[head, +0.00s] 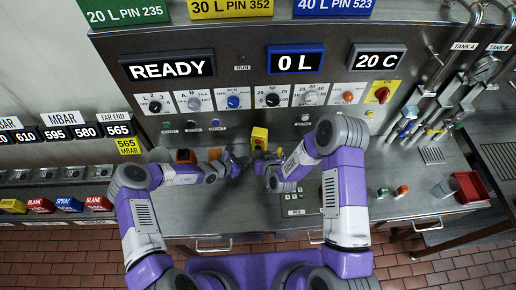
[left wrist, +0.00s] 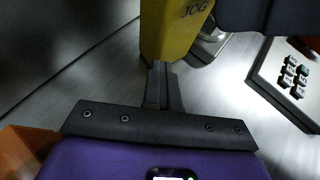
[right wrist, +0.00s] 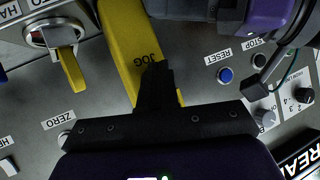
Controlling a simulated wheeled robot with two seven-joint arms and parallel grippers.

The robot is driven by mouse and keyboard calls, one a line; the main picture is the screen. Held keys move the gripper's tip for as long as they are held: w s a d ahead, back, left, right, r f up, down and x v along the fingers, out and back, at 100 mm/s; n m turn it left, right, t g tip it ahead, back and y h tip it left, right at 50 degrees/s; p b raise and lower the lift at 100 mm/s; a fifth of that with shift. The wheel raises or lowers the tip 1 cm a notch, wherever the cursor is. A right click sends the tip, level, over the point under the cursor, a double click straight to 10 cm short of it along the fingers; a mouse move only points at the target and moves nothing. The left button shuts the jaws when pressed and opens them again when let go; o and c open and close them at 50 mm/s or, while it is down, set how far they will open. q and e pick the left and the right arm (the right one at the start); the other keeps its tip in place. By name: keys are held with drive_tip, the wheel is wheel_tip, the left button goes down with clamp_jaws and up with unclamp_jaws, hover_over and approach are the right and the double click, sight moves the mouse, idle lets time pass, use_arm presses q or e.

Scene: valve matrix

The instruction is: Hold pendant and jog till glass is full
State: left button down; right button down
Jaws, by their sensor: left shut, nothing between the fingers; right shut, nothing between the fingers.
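The yellow pendant (head: 259,137), marked JOG, stands upright at the foot of the panel. It also shows in the left wrist view (left wrist: 168,35) and the right wrist view (right wrist: 130,40). My left gripper (head: 240,163) is shut and empty, just left of the pendant; its closed fingertips (left wrist: 157,70) are close to the pendant's lower end. My right gripper (head: 262,163) is shut and empty in front of the pendant; its fingertips (right wrist: 155,72) overlap the JOG face. I cannot tell whether either touches it. A small greyish glass (head: 444,189) stands at the right; its fill is unclear.
The panel displays read READY (head: 167,68), 0 L (head: 296,60) and 20 C (head: 379,58). Knobs and buttons line the panel behind the grippers. A keypad (left wrist: 293,78) lies right of the left gripper. A red tray (head: 471,187) and tank valves are at the right.

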drive_tip(key=shift+w+d, duration=0.15)
drive_tip(key=shift+w, duration=0.25)
idle(0.3)
drive_tip(key=shift+s, duration=0.1)
idle(2.4)
drive_tip(key=shift+s+a, duration=0.3)
drive_tip(key=shift+s, duration=0.6)
drive_tip(key=shift+s+a+r, duration=0.1)
drive_tip(key=shift+s+a, duration=0.15)
drive_tip(key=shift+s, duration=0.55)
drive_tip(key=shift+s+a+f, duration=0.1)
drive_tip(key=shift+s+a, duration=0.1)
drive_tip(key=shift+s, duration=0.65)
drive_tip(key=shift+s+a+r, duration=0.1)
drive_tip(key=shift+s+a, duration=0.15)
drive_tip(key=shift+s, duration=0.55)
idle(1.0)
drive_tip(key=shift+s+a, duration=0.25)
drive_tip(key=shift+s, duration=0.35)
drive_tip(key=shift+s+a, duration=0.3)
drive_tip(key=shift+s, duration=0.3)
drive_tip(key=shift+s+a, duration=0.25)
drive_tip(key=shift+s, duration=0.35)
